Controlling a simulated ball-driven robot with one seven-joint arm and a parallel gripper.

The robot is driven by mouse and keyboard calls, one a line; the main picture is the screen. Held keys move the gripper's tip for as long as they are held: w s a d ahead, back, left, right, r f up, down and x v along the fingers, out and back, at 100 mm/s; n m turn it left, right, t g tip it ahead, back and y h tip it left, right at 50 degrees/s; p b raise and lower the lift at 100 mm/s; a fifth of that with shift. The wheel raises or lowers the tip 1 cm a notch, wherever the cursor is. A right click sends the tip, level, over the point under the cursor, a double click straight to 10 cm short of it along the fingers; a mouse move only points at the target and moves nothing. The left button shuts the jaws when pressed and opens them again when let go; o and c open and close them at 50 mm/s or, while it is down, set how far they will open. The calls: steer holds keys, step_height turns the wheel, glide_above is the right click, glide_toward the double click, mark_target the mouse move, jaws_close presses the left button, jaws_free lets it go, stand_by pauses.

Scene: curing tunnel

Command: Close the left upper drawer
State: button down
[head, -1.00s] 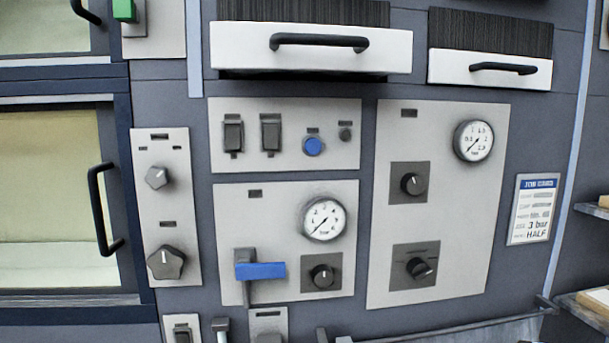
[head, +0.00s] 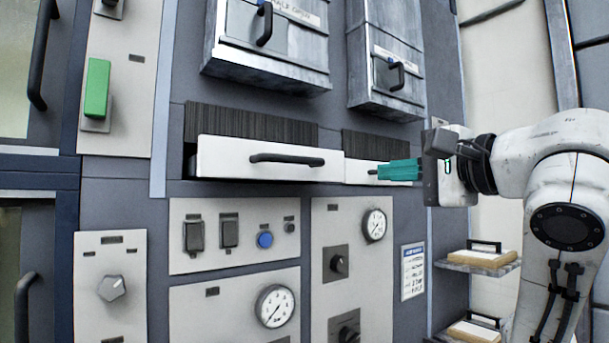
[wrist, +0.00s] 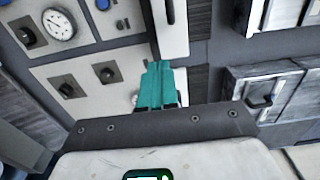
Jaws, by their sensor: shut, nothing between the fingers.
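The left upper drawer (head: 225,158) has a wide white front with a black bar handle (head: 287,160). It stands out from the dark panel, with a dark gap at its left end. In the wrist view, a white front with a black handle (wrist: 170,30), which looks like this drawer, lies beyond the fingertips at the top. My gripper (head: 378,172) is shut and empty, its teal fingers pointing left in front of the narrower right drawer (head: 356,172). The fingers also show in the wrist view (wrist: 155,66). Whether they touch the right drawer, I cannot tell.
Two grey boxes with black handles, left (head: 265,50) and right (head: 390,70), jut out above the drawers. Below are panels with switches, knobs and gauges (head: 275,306). Shelves (head: 485,265) stand at lower right. Space before the left drawer looks clear.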

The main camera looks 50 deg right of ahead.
mark_target(321, 176)
steer(key=p+x, duration=0.3)
steer(key=x, duration=1.1)
steer(key=shift+a, duration=0.1)
